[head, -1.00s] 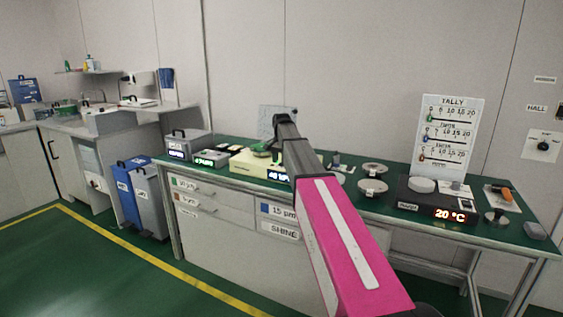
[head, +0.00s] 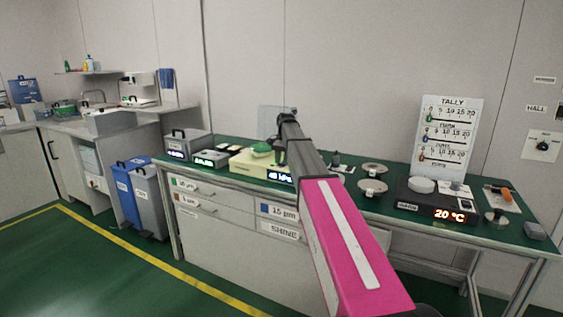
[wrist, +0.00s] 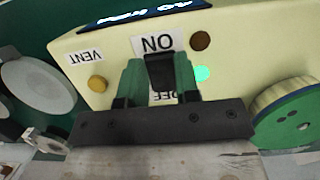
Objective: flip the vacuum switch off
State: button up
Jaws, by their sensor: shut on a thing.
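The cream vacuum unit (head: 247,163) stands on the green bench with a lit display on its front. In the wrist view its panel (wrist: 112,62) fills the upper half. My gripper (wrist: 160,70) is at the panel, its green fingers on either side of the black vacuum switch (wrist: 160,72), shut on it. The ON label (wrist: 157,44) shows beyond the switch; the OFF label (wrist: 166,97) is partly hidden by the gripper. A green lamp (wrist: 203,74) glows beside the switch. In the head view my arm hides the switch.
A VENT label (wrist: 84,56) and a yellow button (wrist: 97,83) lie left of my gripper. A green-faced round part (wrist: 287,117) is close on the right. Grey boxes (head: 190,143) stand left of the unit; a hotplate (head: 437,205) stands right.

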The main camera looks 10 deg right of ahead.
dwell(0.3)
jog(key=o, duration=0.9)
jog(key=v, duration=1.1)
jog(key=shift+w+d+f, duration=0.1)
